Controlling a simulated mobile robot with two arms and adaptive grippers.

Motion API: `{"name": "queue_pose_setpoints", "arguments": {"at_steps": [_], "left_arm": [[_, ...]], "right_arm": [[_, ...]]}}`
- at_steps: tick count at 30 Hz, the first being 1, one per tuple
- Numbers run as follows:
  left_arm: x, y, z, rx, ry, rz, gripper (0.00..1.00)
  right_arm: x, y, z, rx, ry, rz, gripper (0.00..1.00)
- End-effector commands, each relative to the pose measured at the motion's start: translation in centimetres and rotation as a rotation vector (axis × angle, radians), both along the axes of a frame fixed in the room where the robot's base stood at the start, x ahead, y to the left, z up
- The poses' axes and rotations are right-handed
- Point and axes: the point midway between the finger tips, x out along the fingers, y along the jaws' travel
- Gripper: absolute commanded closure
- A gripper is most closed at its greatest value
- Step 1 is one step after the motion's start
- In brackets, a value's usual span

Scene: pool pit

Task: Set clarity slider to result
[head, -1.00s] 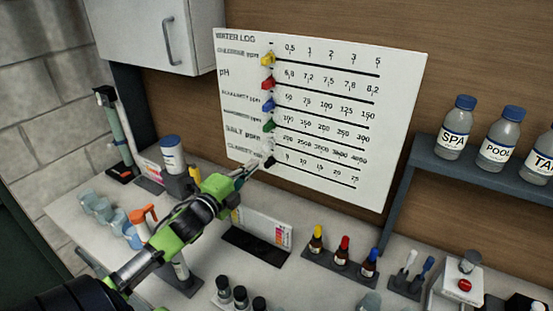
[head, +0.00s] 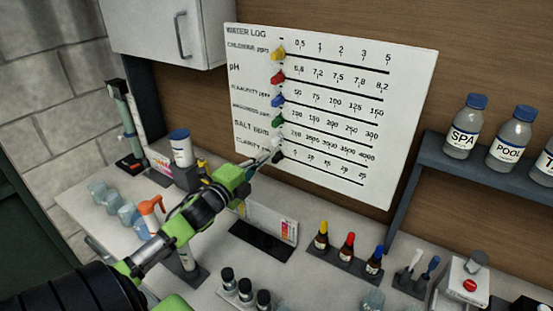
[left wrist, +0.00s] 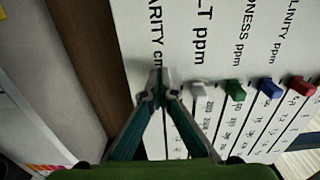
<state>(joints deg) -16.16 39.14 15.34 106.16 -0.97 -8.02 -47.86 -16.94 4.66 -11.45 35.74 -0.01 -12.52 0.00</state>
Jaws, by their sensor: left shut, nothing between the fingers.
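The white water log board (head: 400,110) hangs on the wooden wall, with labelled scale rows. The clarity row is the lowest. Its dark slider (head: 278,157) is at the left end of its track, left of the 5 mark. My left gripper (head: 267,158) is shut and empty, its tips right beside that slider; I cannot tell whether they touch. In the left wrist view the shut fingertips (left wrist: 157,82) lie over the start of the clarity row and hide the dark slider. My right gripper is not in view.
Directly above are the white salt slider (head: 275,143) and the green slider (head: 278,121). Blue, red and yellow sliders sit higher. Below the board, the counter holds a test card (head: 270,224), dropper bottles (head: 347,248) and jars. A bottle shelf (head: 440,150) is at right.

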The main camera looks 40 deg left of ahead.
Motion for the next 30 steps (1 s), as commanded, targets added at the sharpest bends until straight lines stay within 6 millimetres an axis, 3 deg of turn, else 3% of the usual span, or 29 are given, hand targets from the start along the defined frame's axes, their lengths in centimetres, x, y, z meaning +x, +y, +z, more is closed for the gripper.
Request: {"name": "queue_pose_setpoints", "arguments": {"at_steps": [17, 30], "left_arm": [[0.0, -0.1, 0.0, -0.001, 0.000, 0.000, 1.00], [0.3, -2.6, 0.0, -0.001, 0.000, -0.001, 1.00]], "right_arm": [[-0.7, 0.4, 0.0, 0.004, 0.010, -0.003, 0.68], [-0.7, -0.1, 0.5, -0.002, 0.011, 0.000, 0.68]]}}
